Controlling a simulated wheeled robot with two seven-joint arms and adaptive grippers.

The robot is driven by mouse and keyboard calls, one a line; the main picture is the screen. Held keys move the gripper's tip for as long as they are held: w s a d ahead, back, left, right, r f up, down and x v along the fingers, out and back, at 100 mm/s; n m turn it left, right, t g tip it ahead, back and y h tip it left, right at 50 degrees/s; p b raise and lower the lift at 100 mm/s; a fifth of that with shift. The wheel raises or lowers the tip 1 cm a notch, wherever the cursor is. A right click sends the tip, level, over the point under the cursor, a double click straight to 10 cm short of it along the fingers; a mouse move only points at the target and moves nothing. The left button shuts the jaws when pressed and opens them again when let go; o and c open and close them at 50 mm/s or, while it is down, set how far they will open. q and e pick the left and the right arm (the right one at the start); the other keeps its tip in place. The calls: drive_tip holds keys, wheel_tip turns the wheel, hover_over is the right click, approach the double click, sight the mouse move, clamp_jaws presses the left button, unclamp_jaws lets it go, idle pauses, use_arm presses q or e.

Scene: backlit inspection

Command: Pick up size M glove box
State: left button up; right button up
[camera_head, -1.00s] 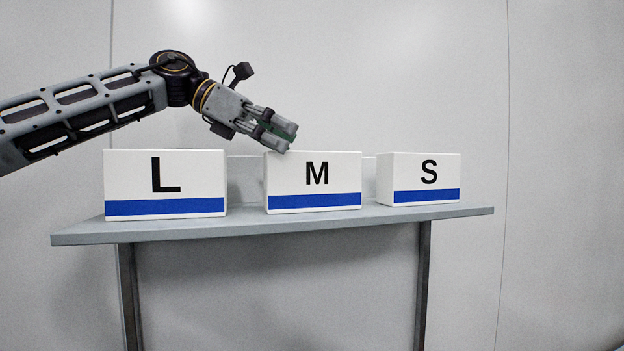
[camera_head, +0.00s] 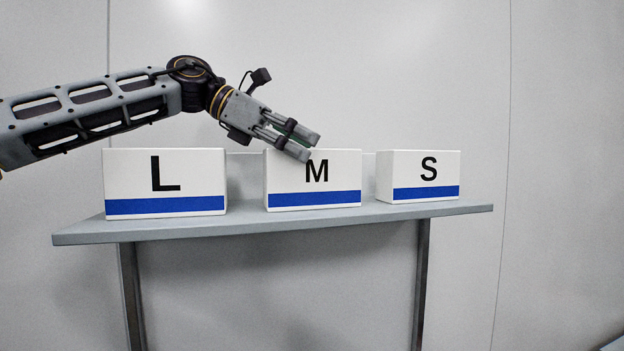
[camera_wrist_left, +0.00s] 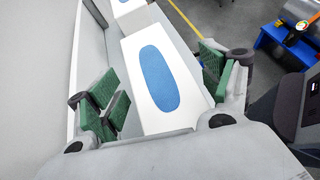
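The size M glove box (camera_head: 320,184) is white with a blue band and a black M. It stands upright in the middle of the shelf (camera_head: 300,225). In the left wrist view the gripper (camera_wrist_left: 160,93) is open, with green pads on either side of a white box top with a blue oval (camera_wrist_left: 160,78). I cannot tell whether the pads touch the box. My right gripper is not in view.
The L box (camera_head: 165,180) stands left of the M box and the S box (camera_head: 420,175) stands right of it, both with gaps. A plain wall is behind the shelf. The wrist view shows a blue object (camera_wrist_left: 285,45) on the floor beyond.

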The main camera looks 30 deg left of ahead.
use_arm(q)
drive_tip(key=c, duration=1.4)
drive_tip(key=shift+o, duration=0.2)
drive_tip(key=shift+d+r, duration=0.1)
drive_tip(key=shift+r, duration=0.1)
clamp_jaws()
drive_tip(key=shift+s+r+b, duration=0.1)
drive_tip(key=shift+r+b, duration=0.15)
drive_tip(key=shift+b, duration=0.1)
drive_tip(key=shift+r, duration=2.95)
drive_tip(key=shift+s+d+r, duration=0.15)
drive_tip(key=s+d+b, duration=0.5)
drive_tip(key=s+d, duration=0.7)
drive_tip(key=d, duration=0.2)
drive_tip(key=shift+s+d, duration=0.3)
drive_tip(key=shift+d, duration=0.1)
